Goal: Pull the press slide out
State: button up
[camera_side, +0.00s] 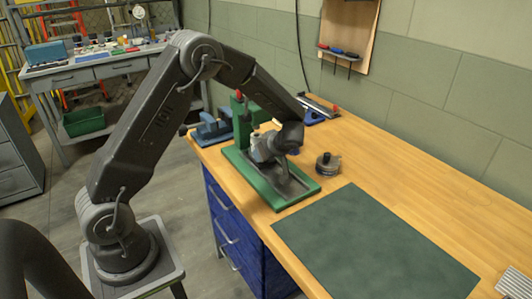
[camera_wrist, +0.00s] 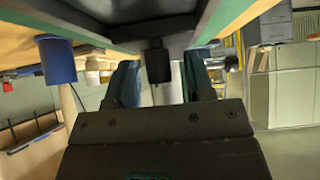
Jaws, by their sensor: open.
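The green press (camera_side: 268,187) stands on the wooden bench, with a dark grey slide plate (camera_side: 297,188) in its base. My gripper (camera_side: 280,172) is low over this plate, and my wrist hides part of the press. In the wrist view my gripper (camera_wrist: 160,68) is open, with its two teal fingers apart. The knob looks like the slide's handle. Gaps show on both sides of it, and I cannot tell whether a finger touches it.
A dark round part (camera_side: 328,164) sits right of the press. A dark green mat (camera_side: 376,243) lies on the bench in front. A blue tool (camera_side: 212,129) stands behind the press at left. Open bench lies to the right.

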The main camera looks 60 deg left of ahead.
jog(key=shift+c, duration=0.4)
grip_shut()
jog(key=shift+d, duration=0.1)
jog(key=d, duration=1.2)
jog(key=shift+d, duration=0.2)
jog(key=shift+c, duration=1.5)
grip_release()
jog(key=shift+d, duration=0.1)
jog(key=o, duration=0.4)
